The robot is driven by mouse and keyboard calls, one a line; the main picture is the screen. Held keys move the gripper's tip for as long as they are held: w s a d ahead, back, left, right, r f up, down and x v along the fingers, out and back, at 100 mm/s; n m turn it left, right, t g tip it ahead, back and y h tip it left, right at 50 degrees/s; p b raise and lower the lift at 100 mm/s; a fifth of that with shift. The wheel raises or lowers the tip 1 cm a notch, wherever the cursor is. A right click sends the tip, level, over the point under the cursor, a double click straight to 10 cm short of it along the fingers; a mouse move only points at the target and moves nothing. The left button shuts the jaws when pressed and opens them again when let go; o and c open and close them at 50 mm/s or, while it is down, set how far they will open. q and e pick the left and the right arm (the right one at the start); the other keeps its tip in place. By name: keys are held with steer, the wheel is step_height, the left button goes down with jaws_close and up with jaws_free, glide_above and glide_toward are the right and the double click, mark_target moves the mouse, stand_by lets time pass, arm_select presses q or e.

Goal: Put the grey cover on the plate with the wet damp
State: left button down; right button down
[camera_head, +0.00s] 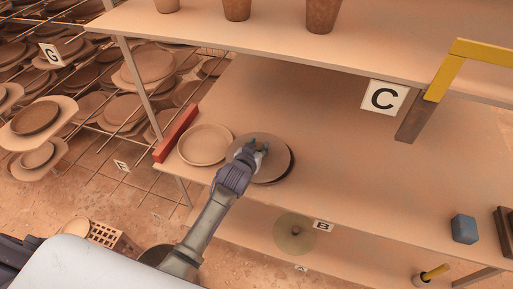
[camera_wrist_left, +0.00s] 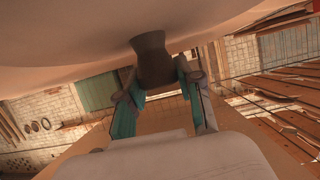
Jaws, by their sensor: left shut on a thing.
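A round grey-brown cover (camera_head: 278,153) is on the middle shelf in the head view, over a darker round rim, perhaps a plate, that shows at its lower right. My left gripper (camera_head: 259,150) is at the cover's middle, shut on its knob. In the left wrist view the dark knob (camera_wrist_left: 152,60) is between the fingers of the left gripper (camera_wrist_left: 160,82), joined to a broad pale surface (camera_wrist_left: 70,40). Whether the cover rests on the rim or hovers is unclear. A paler plate (camera_head: 205,145) lies just left, uncovered. Damp is not discernible. My right gripper is out of view.
A red bar (camera_head: 176,133) edges the shelf's left end. An upper shelf with cups (camera_head: 236,9) overhangs behind.

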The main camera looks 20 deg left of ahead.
arm_select(q)
steer(key=shift+w+a, duration=0.2)
steer(key=c, duration=1.2)
jaws_free()
steer(key=shift+a, duration=0.1)
steer(key=o, duration=0.5)
steer(key=shift+s+r, duration=0.15)
steer(key=shift+s, duration=0.1)
steer(key=shift+c, duration=0.2)
steer(key=shift+d, duration=0.2)
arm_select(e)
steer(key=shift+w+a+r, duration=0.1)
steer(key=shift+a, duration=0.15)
arm_select(q)
steer(key=v, duration=1)
steer(key=shift+s+a+b, duration=0.1)
steer(key=shift+s+b, duration=0.25)
steer(key=shift+b, duration=0.05)
steer(key=shift+s+r, duration=0.35)
steer(key=shift+s, duration=0.2)
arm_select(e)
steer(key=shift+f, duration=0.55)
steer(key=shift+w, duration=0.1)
